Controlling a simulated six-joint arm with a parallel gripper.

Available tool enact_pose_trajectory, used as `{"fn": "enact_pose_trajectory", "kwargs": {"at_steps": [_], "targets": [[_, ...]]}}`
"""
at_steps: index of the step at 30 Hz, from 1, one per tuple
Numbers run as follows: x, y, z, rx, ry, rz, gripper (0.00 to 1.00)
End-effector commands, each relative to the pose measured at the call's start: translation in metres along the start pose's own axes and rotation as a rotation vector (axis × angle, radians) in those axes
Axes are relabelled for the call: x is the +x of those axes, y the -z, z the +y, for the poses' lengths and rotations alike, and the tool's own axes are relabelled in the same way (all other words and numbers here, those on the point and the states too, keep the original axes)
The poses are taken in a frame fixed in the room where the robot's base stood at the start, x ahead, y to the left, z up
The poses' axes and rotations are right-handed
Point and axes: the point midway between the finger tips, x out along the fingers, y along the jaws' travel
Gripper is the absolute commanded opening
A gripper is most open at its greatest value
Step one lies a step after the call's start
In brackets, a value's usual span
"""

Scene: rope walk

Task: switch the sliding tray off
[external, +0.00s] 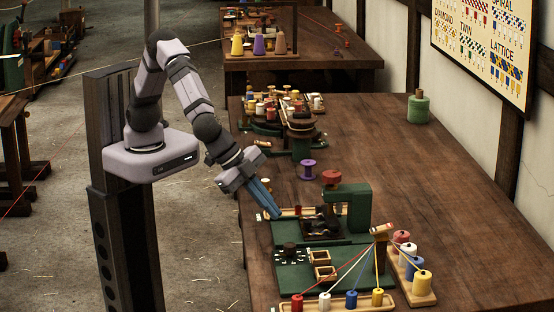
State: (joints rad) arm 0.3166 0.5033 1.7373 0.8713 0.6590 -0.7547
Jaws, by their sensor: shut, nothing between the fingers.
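My gripper (276,214) is shut and empty, its blue fingers pointing down and to the right. Its tips are at the back left edge of a green machine (346,240) on the table, beside a shallow light wooden tray (291,213). I cannot tell whether the tips touch the machine or the tray.
Bobbins with taut coloured threads (352,299) stand along the machine's front, with more in a rack (419,275) at right. A purple spool (308,169) and another bobbin-laden machine (300,124) stand behind.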

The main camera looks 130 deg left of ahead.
Motion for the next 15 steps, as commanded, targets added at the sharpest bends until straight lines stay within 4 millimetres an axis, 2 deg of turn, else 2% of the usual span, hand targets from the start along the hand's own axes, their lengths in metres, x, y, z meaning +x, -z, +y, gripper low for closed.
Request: {"fn": "enact_pose_trajectory", "kwargs": {"at_steps": [6,15], "targets": [[-0.034,0.000,0.001,0.001,-0.002,0.002,0.00],[-0.053,-0.001,0.001,0.002,-0.001,-0.002,0.00]]}}
